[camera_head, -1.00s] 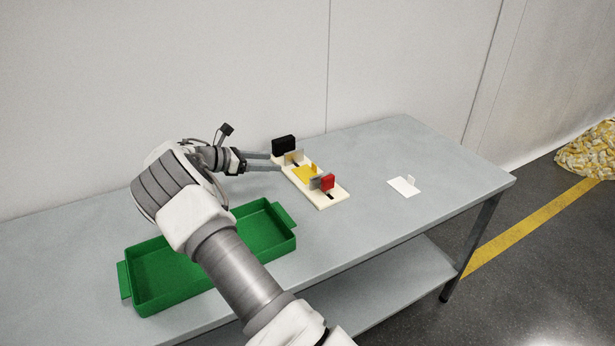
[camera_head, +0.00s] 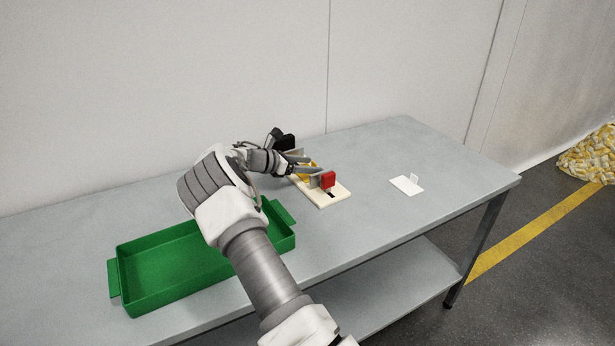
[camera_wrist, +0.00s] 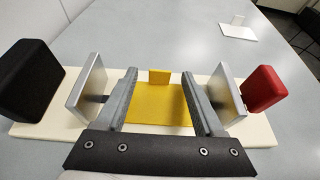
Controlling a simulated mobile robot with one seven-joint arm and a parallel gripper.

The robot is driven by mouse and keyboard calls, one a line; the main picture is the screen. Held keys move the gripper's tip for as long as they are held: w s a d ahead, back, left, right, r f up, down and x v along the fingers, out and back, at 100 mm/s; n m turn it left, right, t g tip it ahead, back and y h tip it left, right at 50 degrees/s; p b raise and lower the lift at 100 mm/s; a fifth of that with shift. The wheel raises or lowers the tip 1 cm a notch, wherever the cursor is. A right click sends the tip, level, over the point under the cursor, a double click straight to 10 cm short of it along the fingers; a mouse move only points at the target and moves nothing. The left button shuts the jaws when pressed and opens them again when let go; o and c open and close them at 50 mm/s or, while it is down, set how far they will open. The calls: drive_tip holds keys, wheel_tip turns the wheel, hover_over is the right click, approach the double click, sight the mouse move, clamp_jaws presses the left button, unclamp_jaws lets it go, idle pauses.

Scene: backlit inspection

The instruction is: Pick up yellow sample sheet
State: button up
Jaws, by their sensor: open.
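The yellow sample sheet (camera_wrist: 158,106) lies flat on a cream base board (camera_wrist: 50,121), with a small upright yellow tab (camera_wrist: 159,77) at its far edge. In the wrist view my gripper (camera_wrist: 162,80) is open, with one finger on each side of the sheet and tab. I cannot tell whether the fingers touch the sheet. In the head view the yellow sheet (camera_head: 308,171) is mostly hidden behind my gripper (camera_head: 308,165).
Grey metal plates (camera_wrist: 89,84) (camera_wrist: 227,101) stand outside my fingers, backed by a black block (camera_wrist: 28,80) and a red block (camera_wrist: 264,89). A white sheet with a tab (camera_head: 407,185) lies to the right. A green tray (camera_head: 180,262) stands at the left.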

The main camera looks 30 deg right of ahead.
drive_tip(key=shift+d+f, duration=0.1)
drive_tip(key=shift+d, duration=0.3)
clamp_jaws()
drive_tip(key=r, duration=0.1)
drive_tip(key=r+p, duration=0.1)
drive_tip(key=r, duration=0.1)
drive_tip(key=d+r+p, duration=0.1)
drive_tip(key=r, duration=0.1)
drive_tip(key=shift+s+r, duration=0.1)
drive_tip(key=shift+s, duration=0.1)
drive_tip(key=s+d+r+p, duration=0.3)
drive_tip(key=s+d+r, duration=0.1)
drive_tip(key=d, duration=0.5)
drive_tip(key=shift+d+r, duration=0.3)
drive_tip(key=shift+r, duration=0.6)
